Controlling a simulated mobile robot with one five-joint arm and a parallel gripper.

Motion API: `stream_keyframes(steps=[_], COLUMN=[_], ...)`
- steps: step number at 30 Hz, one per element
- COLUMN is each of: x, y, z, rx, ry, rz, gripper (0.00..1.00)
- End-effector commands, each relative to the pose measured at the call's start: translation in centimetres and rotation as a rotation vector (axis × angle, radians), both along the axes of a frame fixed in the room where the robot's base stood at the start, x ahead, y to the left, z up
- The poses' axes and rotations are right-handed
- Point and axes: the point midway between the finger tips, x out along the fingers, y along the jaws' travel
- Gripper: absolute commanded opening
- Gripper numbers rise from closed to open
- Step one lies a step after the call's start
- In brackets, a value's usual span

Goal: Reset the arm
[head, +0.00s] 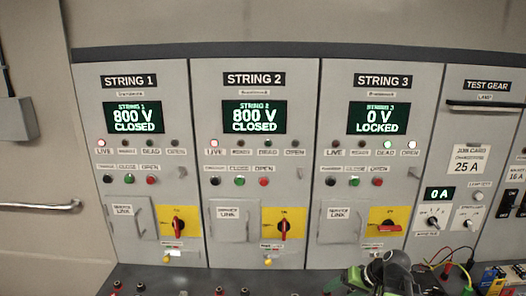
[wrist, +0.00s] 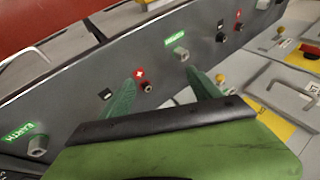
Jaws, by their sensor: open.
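My gripper shows in the wrist view (wrist: 161,78), with two green fingers spread apart and nothing between them. Beyond the fingers is a grey ledge (wrist: 100,75) with terminals, a red plus label and green EARTH labels. In the head view part of my arm, dark and green, shows at the bottom right in front of the STRING 3 cabinet (head: 330,165). The fingertips are hard to make out there. The STRING 3 display (head: 379,118) reads 0 V LOCKED, and its red rotary handle (head: 387,228) lies horizontal on a yellow plate.
STRING 1 (head: 132,117) and STRING 2 (head: 254,117) displays read 800 V CLOSED, their handles upright. The test gear panel (head: 485,150) stands at right, with loose cables (head: 455,268) below it. The ledge (head: 190,280) runs along the cabinet fronts. A metal rail (head: 45,206) is at left.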

Motion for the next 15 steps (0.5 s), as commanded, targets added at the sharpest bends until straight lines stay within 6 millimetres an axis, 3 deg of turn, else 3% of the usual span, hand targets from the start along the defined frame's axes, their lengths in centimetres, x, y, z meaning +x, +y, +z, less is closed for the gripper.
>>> stream_keyframes(steps=[1, 6, 13, 15], x=[-0.6, -2.8, -5.2, -5.2], y=[3.2, 9.1, 13.4, 12.9], z=[-1.0, -3.2, -4.0, -7.1], rx=[-0.054, -0.241, -0.481, -0.486], ry=[0.065, 0.228, 0.339, 0.343], rz=[0.051, 0.141, 0.206, 0.199], gripper=[0.73, 0.73, 0.73, 0.73])
